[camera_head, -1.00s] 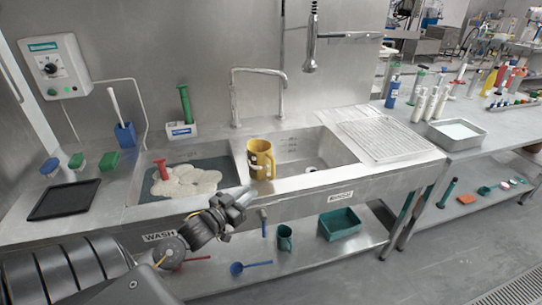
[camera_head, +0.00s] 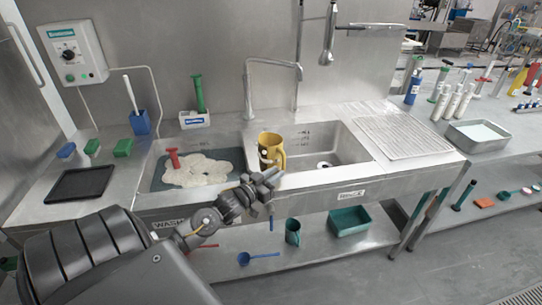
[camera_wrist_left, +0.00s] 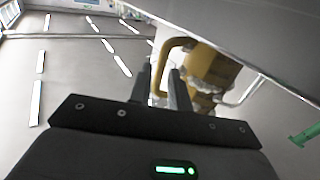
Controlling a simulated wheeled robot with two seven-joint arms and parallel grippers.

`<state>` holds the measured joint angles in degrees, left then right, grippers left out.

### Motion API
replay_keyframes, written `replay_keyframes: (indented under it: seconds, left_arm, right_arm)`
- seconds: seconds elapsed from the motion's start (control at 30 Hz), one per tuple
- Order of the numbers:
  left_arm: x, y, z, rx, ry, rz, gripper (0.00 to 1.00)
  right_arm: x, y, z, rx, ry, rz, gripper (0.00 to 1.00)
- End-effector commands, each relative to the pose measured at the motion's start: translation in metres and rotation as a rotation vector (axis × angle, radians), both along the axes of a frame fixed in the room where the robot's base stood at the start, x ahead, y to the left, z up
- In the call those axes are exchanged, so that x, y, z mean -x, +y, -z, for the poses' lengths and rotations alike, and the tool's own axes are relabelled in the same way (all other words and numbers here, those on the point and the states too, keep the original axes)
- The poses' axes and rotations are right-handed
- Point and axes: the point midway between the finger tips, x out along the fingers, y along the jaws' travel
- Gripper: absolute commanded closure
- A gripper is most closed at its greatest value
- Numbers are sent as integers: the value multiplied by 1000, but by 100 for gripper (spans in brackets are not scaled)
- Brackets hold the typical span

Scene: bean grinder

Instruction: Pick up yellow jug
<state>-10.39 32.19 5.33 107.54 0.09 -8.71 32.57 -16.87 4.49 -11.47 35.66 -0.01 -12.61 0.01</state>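My left gripper (camera_head: 270,176) is just in front of and below the jug at the sink's front edge. In the left wrist view the jug (camera_wrist_left: 208,68) is tilted in the picture, and its handle shows beyond and between the fingertips. My left gripper (camera_wrist_left: 160,72) is open there, with a gap between its two fingers. I cannot tell whether the handle is inside the gap. My right gripper is not in view.
The left basin holds foamy water (camera_head: 200,170) and a red-handled tool (camera_head: 173,158). The right basin (camera_head: 328,146) is mostly empty. A faucet (camera_head: 250,88) rises behind the jug. Below, a lower shelf holds a green mug (camera_head: 293,232) and a green bin (camera_head: 350,221).

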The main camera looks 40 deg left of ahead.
Motion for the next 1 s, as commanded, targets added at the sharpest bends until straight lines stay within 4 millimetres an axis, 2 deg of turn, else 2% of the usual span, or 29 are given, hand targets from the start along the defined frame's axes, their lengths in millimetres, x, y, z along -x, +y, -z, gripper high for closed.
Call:
replay_keyframes:
  seconds: [0.2,0.33,0.6,0.77,1.0]
  left_arm:
    - [-34,2,-1,0,-2,0,81]
    - [-45,2,0,0,-2,0,81]
    - [-48,2,1,0,-1,1,81]
    - [-48,2,1,0,-1,1,100]
    - [-47,2,1,0,-2,1,100]
  right_arm:
    - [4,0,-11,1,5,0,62]
    - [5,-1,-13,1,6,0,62]
    - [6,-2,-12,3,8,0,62]
    - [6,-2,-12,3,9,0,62]
    - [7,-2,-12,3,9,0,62]
